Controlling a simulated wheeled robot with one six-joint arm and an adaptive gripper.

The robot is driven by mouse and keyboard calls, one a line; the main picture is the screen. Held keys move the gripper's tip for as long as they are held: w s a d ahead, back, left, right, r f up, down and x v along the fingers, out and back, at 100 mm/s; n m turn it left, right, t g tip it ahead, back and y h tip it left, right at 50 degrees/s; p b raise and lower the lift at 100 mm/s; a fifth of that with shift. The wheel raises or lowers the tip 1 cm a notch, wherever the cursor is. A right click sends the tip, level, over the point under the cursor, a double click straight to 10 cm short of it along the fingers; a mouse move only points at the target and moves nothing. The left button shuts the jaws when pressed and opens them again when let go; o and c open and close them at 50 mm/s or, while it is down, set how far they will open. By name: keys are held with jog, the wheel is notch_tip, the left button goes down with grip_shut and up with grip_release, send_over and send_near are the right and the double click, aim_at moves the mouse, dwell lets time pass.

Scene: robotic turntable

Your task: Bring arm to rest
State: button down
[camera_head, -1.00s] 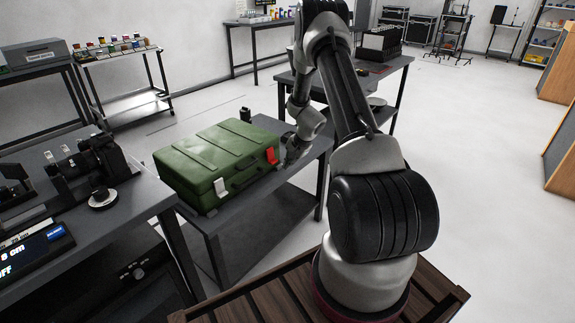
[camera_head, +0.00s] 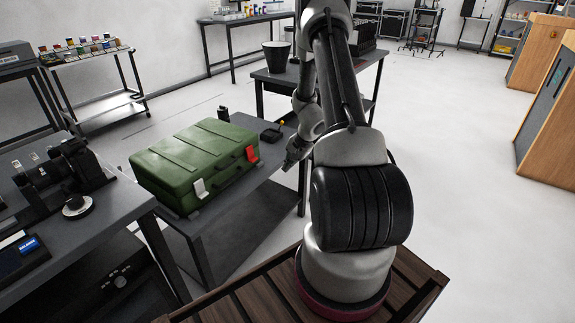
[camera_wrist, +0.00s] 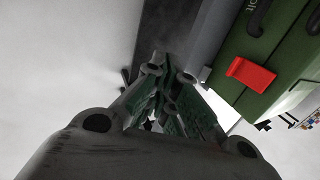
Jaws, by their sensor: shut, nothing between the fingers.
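My arm rises from my base in the head view and bends over toward the dark table. My gripper (camera_head: 288,165) hangs low at the right end of that table, pointing down, apart from the green case. In the wrist view my gripper (camera_wrist: 170,72) has its fingers together with nothing between them. The green case (camera_head: 193,165) lies closed on the table, with one red latch (camera_head: 252,154) and one white latch (camera_head: 200,188) on its front. In the wrist view the case (camera_wrist: 268,60) and its red latch (camera_wrist: 250,74) show at upper right, beside the fingers.
A small dark device (camera_head: 271,135) stands behind the case. A further table (camera_head: 275,78) holds a black bucket (camera_head: 276,55). At left, a bench (camera_head: 120,205) carries a camera (camera_head: 75,165). Open pale floor (camera_head: 450,180) lies to the right, with wooden cabinets (camera_head: 550,115) beyond.

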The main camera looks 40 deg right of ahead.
dwell(0.3)
jog(key=s+a+n+g+y, duration=0.1)
jog(key=s+a+g+y, duration=0.1)
jog(key=s+a, duration=0.25)
jog(key=s+a+r+n+h, duration=0.1)
jog(key=s+a+r+n, duration=0.3)
jog(key=s+r, duration=0.4)
jog(key=s+a+r+n+t+h, duration=0.1)
jog(key=s+a+r+n, duration=0.3)
jog(key=s+r, duration=0.5)
jog(key=s+a+r+n+h, duration=0.1)
jog(key=s+a+r+n, duration=0.3)
jog(key=r, duration=1.8)
jog(key=s+n, duration=0.1)
jog(key=s, duration=0.4)
jog(key=shift+a+r+t+h, duration=0.15)
jog(key=shift+a+t+h, duration=0.15)
jog(key=shift+t+h, duration=0.1)
